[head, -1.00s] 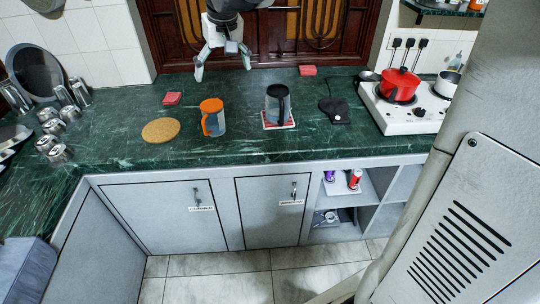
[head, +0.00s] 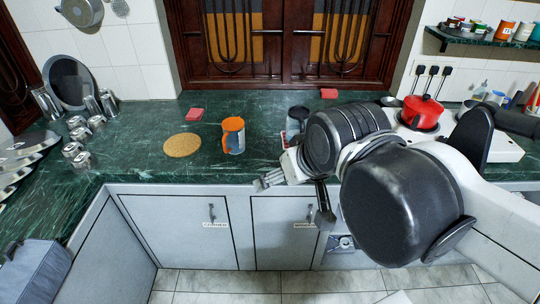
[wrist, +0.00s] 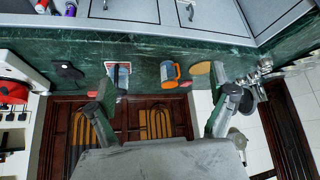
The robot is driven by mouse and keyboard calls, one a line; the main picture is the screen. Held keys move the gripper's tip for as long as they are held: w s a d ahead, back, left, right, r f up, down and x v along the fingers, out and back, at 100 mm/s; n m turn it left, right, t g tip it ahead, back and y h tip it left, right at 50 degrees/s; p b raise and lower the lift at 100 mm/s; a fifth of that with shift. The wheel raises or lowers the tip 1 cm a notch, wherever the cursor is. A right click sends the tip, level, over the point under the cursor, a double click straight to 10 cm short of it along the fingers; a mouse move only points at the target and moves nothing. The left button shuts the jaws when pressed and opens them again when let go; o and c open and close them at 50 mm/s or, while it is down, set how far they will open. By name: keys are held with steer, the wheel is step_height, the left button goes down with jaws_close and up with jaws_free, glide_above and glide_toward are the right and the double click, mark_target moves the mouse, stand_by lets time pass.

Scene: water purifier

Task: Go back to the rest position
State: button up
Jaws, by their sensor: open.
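My gripper (head: 294,200) is open and empty in front of the counter's front edge, right of centre in the head view. Its two fingers are spread wide in the wrist view (wrist: 165,100), with nothing held between them. My dark arm links fill the right of the head view and hide part of the counter. The green marble counter (head: 130,135) holds an orange-handled mug (head: 232,138) and a dark mug (head: 297,116). The dark mug is partly hidden by my arm in the head view. In the wrist view it stands on a red-and-white coaster (wrist: 124,87).
A round cork mat (head: 182,145) and red pads (head: 194,113) lie on the counter. Metal cups (head: 77,135) stand at left. A red pot (head: 421,112) sits on the white stove at right. Grey cabinets (head: 175,225) are below; open floor lies in front.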

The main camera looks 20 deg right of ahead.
steer(key=shift+s+f, duration=0.45)
steer(key=shift+s, duration=0.05)
